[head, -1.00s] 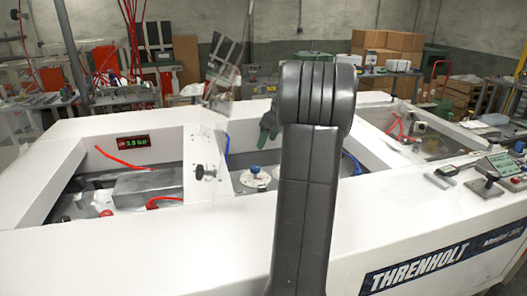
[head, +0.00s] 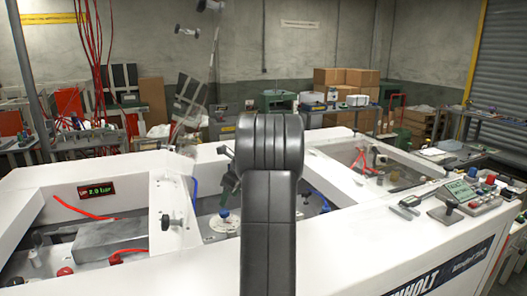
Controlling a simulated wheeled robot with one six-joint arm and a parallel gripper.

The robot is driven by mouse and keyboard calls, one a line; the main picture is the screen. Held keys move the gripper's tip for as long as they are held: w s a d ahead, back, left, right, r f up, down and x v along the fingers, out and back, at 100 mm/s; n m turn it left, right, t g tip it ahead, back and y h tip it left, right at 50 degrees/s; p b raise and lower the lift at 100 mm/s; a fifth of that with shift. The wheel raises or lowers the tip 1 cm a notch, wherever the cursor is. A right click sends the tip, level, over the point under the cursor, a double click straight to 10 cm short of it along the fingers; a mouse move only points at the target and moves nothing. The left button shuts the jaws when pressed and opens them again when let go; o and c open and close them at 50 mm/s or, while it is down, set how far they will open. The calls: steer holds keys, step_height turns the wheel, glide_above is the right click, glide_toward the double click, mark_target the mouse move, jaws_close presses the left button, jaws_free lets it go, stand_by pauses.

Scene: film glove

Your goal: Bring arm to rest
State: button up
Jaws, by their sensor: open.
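My dark grey arm (head: 268,205) rises from the bottom edge to a ribbed joint and hides part of the white machine (head: 125,270). My gripper (head: 228,203), small and dark green, shows just left of the arm and points down. It is open, with nothing seen in it. Its tips appear close above a blue knob (head: 224,213) on a pale round fitting (head: 222,226) inside the machine's middle opening. I cannot tell whether they touch. Part of the wrist is behind the arm.
A red-lit pressure display (head: 98,190) reads about 2.0 bar. A black knob (head: 172,222) sits on the divider by the left opening. A control panel (head: 466,192) stands on the right side. A tilted clear panel (head: 196,90) rises behind the machine. Shelves and cardboard boxes (head: 345,82) are further back.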

mark_target(224, 211)
steer(key=p+x, duration=0.1)
steer(key=x, duration=0.5)
steer(key=shift+w+a+f, duration=0.1)
steer(key=shift+f, duration=0.25)
steer(key=shift+r, duration=0.15)
